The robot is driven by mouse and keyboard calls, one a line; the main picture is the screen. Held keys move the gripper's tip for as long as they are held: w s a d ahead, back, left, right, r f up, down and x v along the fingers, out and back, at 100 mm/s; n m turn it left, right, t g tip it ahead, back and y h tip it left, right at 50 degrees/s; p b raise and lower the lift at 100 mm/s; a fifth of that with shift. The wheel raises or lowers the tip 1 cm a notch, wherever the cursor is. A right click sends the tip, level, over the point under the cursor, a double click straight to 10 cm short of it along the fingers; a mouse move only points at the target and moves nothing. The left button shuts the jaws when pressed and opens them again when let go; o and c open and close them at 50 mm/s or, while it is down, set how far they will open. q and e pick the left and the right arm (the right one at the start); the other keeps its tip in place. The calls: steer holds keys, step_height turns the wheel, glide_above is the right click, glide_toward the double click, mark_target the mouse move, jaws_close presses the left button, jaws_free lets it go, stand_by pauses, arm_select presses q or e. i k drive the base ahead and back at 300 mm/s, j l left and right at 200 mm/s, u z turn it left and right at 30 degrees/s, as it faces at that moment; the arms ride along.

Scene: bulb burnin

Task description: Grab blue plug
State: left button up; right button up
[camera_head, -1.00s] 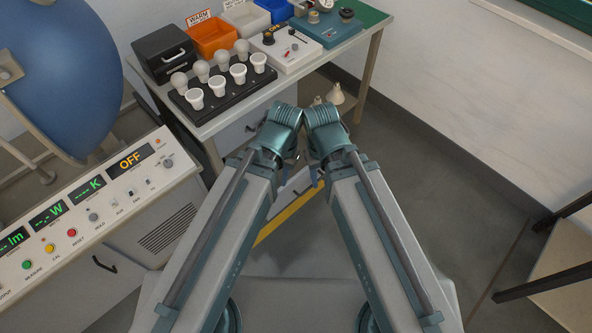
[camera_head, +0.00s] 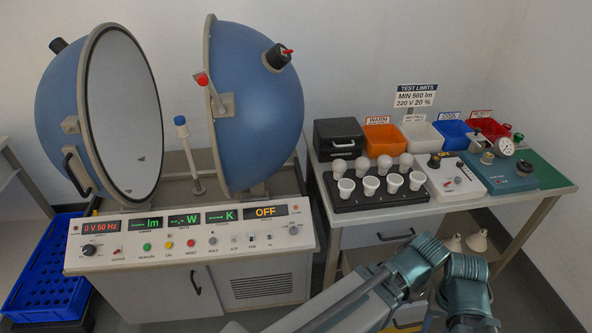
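A blue-topped post (camera_head: 181,121) stands upright on a white stem between the two open halves of the blue sphere (camera_head: 254,105). It is the only small blue plug-like thing I can make out.
The control panel (camera_head: 190,236) runs in front of the sphere. A bench at the right holds a black bulb rack (camera_head: 366,198), an orange bin (camera_head: 385,140), a blue bin (camera_head: 453,134) and gauges. A blue crate (camera_head: 45,270) stands at the left.

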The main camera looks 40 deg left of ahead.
mark_target(179, 120)
steer(key=u, duration=2.05)
steer(key=i+j+u, duration=0.2)
steer(key=i, duration=0.7)
steer(key=l, duration=0.1)
